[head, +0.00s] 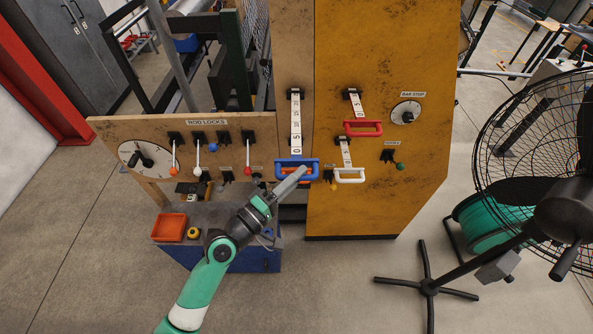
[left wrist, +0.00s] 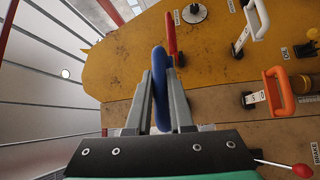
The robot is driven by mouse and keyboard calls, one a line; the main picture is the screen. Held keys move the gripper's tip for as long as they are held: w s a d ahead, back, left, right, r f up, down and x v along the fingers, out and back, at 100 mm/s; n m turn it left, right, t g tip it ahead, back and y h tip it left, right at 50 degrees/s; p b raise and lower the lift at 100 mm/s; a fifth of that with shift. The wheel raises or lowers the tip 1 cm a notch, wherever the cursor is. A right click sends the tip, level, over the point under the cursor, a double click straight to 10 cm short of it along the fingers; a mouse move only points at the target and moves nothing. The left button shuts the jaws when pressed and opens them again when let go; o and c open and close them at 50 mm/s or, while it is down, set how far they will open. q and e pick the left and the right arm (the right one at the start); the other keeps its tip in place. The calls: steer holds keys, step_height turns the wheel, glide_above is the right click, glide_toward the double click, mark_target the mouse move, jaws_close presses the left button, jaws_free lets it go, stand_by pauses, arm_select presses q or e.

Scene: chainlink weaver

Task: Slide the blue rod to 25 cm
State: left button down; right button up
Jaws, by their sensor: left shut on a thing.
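The blue rod's U-shaped handle (head: 312,164) hangs at the lower end of a white numbered scale strip (head: 296,125) on the yellow-brown panel. The strip runs up to a black bracket; its digits are small, with a 0 nearest the handle. My left gripper (head: 298,176) reaches the handle from below left. In the left wrist view, the blue handle (left wrist: 159,70) stands between the two fingers of the left gripper (left wrist: 160,90), which is shut on it. The fingers hide part of the handle. My right gripper is not in view.
A red handle (head: 363,128) and a white handle (head: 349,175) on similar strips are close by on the right. Rod-lock levers with coloured knobs, such as a red one (head: 248,171), are on the left. A black fan (head: 545,170) stands far right.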

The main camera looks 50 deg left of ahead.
arm_select(q)
steer(key=shift+s+d+r, duration=0.15)
steer(key=shift+s+d, duration=0.05)
steer(key=shift+d, duration=0.1)
steer(key=c, duration=1.2)
jaws_free()
steer(key=shift+c, duration=0.2)
steer(key=o, duration=0.4)
steer(key=shift+s, duration=0.1)
steer(key=shift+o, duration=0.2)
steer(key=s+f+b, duration=0.1)
steer(key=s+b, duration=0.2)
steer(key=s, duration=0.8)
steer(key=shift+s+f+b, duration=0.25)
steer(key=shift+f+b, duration=0.05)
steer(key=shift+f, duration=0.05)
